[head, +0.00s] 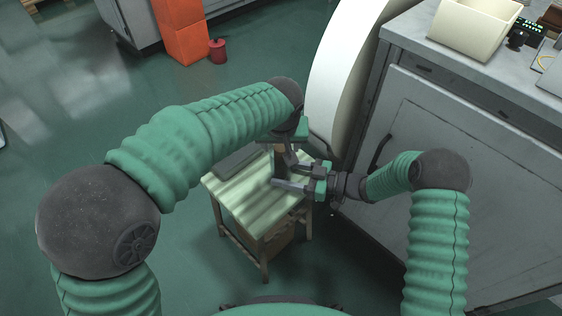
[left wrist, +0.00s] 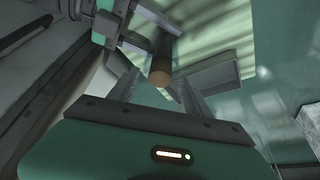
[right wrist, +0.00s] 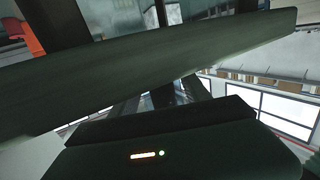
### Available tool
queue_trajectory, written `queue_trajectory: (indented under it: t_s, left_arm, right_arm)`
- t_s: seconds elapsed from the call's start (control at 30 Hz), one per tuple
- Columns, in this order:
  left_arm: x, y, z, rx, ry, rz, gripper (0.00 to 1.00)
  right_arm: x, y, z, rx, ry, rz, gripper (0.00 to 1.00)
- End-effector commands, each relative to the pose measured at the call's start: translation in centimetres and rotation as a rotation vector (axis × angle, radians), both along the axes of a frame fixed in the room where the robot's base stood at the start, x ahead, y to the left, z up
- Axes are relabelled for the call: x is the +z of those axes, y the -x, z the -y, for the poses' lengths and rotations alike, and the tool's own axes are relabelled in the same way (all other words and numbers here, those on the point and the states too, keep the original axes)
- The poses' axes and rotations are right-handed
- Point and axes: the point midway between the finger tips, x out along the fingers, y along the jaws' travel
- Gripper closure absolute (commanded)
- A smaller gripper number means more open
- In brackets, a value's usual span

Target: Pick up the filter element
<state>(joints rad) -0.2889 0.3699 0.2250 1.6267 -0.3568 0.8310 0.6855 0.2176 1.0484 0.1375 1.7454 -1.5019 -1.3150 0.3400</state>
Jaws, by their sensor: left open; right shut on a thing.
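The filter element appears to be the brown cylinder whose round end shows in the left wrist view (left wrist: 160,72). In the head view, part of it shows above the small table (head: 281,160). My right gripper (head: 283,175) reaches in from the right and is shut on it; the right fingers also show in the left wrist view (left wrist: 148,38). My left gripper (left wrist: 158,92) is open, its fingertips on either side of the cylinder's end in the picture; contact cannot be told. In the head view its fingers are largely hidden.
The small wooden table (head: 222,188) has a light green top with a flat dark grey item (head: 239,159) on it. A grey cabinet (head: 440,170) stands close on the right, with a white curved body (head: 335,70) beside it. A dark slab-like shape (right wrist: 150,80) blocks much of the right wrist view.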

Motion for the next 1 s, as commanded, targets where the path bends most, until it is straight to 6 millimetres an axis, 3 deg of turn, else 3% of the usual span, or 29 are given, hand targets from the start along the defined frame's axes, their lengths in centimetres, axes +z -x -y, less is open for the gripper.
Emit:
queue_trajectory:
  t_s: [0.27,0.7,1.0]
  left_arm:
    - [-0.93,-0.38,0.01,0.000,0.000,0.002,0.43]
    - [-0.90,-0.37,0.01,0.000,0.001,0.002,0.98]
    - [-0.88,-0.37,0.02,0.000,0.001,0.002,1.00]
  right_arm:
    - [-0.06,0.02,0.02,-0.001,0.002,0.000,0.68]
    - [-0.05,0.01,0.01,-0.001,0.002,0.000,0.68]
    - [-0.04,0.01,0.01,-0.001,0.001,0.000,0.68]
